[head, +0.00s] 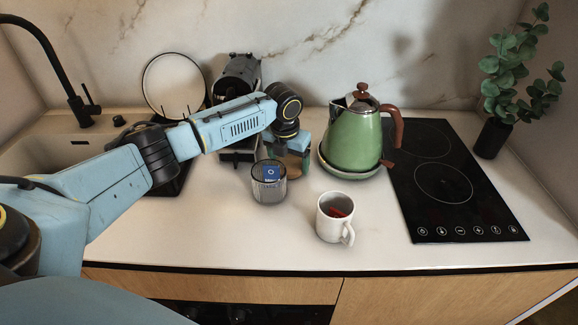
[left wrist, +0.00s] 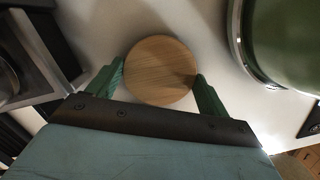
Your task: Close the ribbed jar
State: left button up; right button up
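The ribbed jar (head: 268,189) stands upright and open on the counter. A blue item with white marks (head: 271,174) shows at its upper part. A round wooden lid (left wrist: 160,72) lies between the green fingers of my left gripper (left wrist: 161,67). The fingers stand apart at its left and right edges; I cannot tell whether they press on it. In the head view the brown lid (head: 293,165) shows partly, just behind and right of the jar. My left gripper (head: 299,143) is above it, its fingers mostly hidden. My right gripper is not in view.
A white mug (head: 335,218) with something red inside stands front right of the jar. A green kettle (head: 354,140) is close to the right of my gripper. A dark coffee machine (head: 237,75) is behind my arm.

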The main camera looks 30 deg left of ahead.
aim_at(289, 164)
pick_arm(q)
jog(key=c, duration=0.3)
notch_tip(289, 164, up, 10)
dwell(0.4)
dwell(0.4)
